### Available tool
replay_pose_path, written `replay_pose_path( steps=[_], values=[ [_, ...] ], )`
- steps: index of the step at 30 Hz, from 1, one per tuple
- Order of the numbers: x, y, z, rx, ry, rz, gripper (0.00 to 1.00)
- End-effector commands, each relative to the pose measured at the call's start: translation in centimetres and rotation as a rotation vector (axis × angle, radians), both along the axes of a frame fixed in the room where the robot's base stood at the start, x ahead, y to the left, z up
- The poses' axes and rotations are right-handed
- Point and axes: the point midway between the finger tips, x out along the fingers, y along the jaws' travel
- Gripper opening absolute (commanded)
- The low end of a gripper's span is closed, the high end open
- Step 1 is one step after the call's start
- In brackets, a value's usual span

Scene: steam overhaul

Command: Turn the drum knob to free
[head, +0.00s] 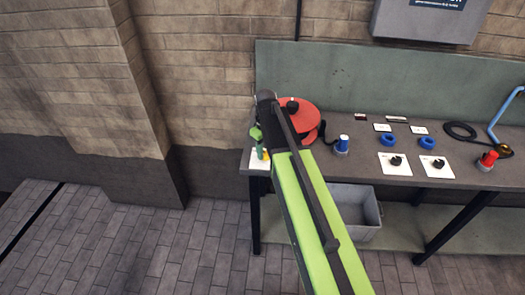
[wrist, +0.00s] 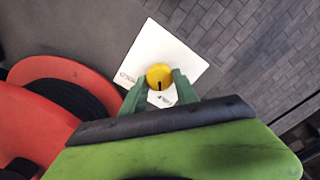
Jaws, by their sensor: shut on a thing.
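The drum knob (wrist: 159,74) is a round yellow knob with a dark pointer mark. It sits on a white plate (wrist: 181,47) with small dark lettering too small to read surely. In the wrist view the mark points toward the lower edge of the plate, near one label. My gripper (wrist: 157,86) has its two green fingers on either side of the knob, shut on it. In the head view my gripper (head: 259,141) is over the white plate (head: 254,161) at the bench's left end, and the knob is mostly hidden. The red drum (head: 305,112) stands right beside it.
The bench (head: 355,165) also holds a blue-capped part (head: 342,144), blue rings (head: 388,141), black knobs on white plates (head: 395,163) and a red knob (head: 488,158). A grey bin (head: 352,207) is under it. Open paved floor lies to the left.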

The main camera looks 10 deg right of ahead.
Motion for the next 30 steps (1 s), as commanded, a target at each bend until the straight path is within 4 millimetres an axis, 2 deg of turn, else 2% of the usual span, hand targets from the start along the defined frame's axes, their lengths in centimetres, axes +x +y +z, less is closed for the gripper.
replay_pose_path(
  steps=[9,26,27,30],
  values=[
    [0.29,-0.05,0.02,-0.001,-0.009,0.128,0.0],
    [0.28,-0.2,0.01,-0.002,-0.008,0.157,0.0],
    [0.27,-0.21,0.01,-0.003,-0.009,0.157,0.37],
    [0.25,-0.21,0.01,-0.002,-0.008,0.157,0.5]
  ],
)
